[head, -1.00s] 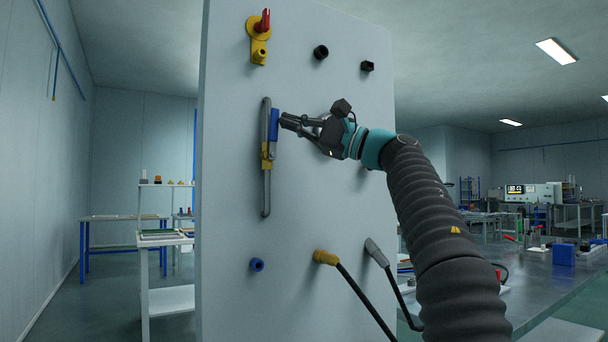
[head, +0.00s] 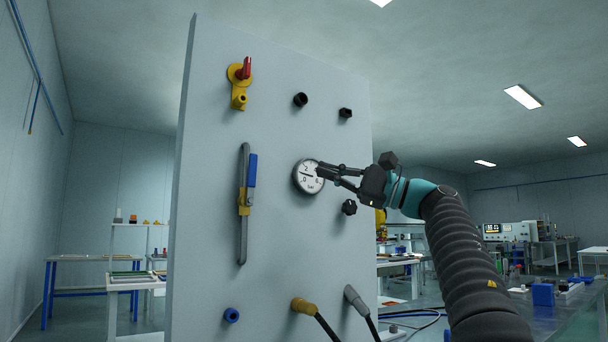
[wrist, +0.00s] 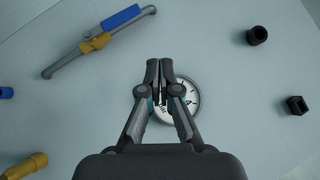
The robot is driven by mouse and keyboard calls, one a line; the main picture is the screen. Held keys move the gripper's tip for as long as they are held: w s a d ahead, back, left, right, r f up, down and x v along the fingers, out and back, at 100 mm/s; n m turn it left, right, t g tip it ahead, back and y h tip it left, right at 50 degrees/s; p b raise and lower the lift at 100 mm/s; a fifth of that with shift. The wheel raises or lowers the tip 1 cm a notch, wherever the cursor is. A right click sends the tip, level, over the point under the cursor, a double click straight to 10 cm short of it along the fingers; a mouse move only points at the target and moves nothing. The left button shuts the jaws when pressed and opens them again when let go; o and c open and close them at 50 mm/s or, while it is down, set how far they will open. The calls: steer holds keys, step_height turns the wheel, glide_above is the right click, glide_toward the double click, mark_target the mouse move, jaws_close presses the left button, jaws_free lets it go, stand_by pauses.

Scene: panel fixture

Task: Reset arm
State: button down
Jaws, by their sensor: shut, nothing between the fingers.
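My gripper (head: 322,172) is shut and empty in the head view, in front of the panel (head: 275,235) and overlapping the right edge of the round white gauge (head: 305,177). In the wrist view my gripper (wrist: 159,62) points at the panel, with its fingers together. It hides part of the gauge (wrist: 186,95). Whether the fingertips touch the panel cannot be told. The blue-handled valve (head: 251,172) on its grey pipe is left of my gripper, apart from it. It also shows at the upper left of the wrist view (wrist: 121,18).
A red-handled yellow valve (head: 241,82) and two black fittings (head: 300,100) are high on the panel. A black knob (head: 349,207) sits below my gripper. A blue fitting (head: 231,315) and cable plugs (head: 304,306) are low. Open room lies right of the panel.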

steer(key=shift+s+d, duration=0.15)
steer(key=shift+d, duration=0.55)
